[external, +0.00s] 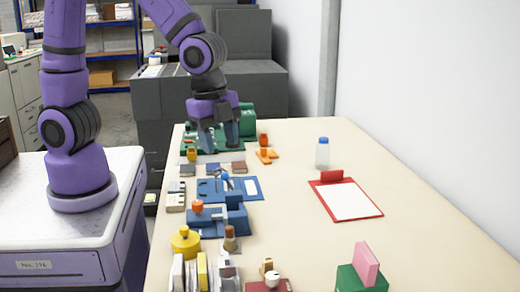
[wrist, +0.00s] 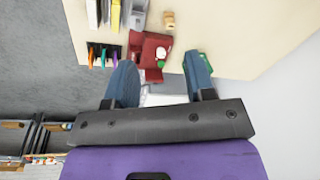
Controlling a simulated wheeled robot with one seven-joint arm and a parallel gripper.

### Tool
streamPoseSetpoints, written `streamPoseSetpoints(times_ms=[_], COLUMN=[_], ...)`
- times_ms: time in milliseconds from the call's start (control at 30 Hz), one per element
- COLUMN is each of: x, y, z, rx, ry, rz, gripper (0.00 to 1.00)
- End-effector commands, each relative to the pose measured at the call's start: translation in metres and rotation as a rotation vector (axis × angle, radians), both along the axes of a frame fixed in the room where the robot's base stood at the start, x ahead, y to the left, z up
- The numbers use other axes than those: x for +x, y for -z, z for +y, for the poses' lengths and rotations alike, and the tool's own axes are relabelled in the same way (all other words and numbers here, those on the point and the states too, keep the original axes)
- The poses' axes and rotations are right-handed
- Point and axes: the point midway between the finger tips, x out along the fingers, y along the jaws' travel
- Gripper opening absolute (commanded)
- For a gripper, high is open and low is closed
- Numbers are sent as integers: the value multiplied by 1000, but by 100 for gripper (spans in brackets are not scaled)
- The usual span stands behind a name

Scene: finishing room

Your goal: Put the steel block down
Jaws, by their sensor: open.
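My gripper (external: 220,142) is over the far left part of the table, above a green board, its two blue fingers pointing down and apart. In the wrist view my gripper (wrist: 162,72) shows its fingers spread wide, with nothing clearly held between them. A pale grey-white patch (wrist: 165,99) shows low between the fingers, partly hidden by the gripper body; I cannot tell what it is. A small grey block (external: 187,170) lies at the table's left side, nearer the camera than my gripper; I cannot tell whether it is the steel block.
The table (external: 300,228) holds a green machine (external: 247,117), a blue fixture (external: 235,205), a yellow round item (external: 185,242), a bottle (external: 322,153) and a red clipboard (external: 346,197). Small items crowd the left edge. The middle and right are mostly clear. A wall bounds the right.

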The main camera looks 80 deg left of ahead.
Motion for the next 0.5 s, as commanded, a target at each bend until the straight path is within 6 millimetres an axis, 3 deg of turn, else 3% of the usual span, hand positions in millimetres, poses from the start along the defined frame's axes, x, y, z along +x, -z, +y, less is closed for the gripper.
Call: streamPoseSetpoints(times_ms=[33, 200, 500], x=[-4, -24, -79], y=[-18, -63, -125], z=[13, 52, 111], rx=[-12, -54, -148], ry=[-60, -269, -628], rz=[-24, -80, -175], gripper=[50, 50, 50])
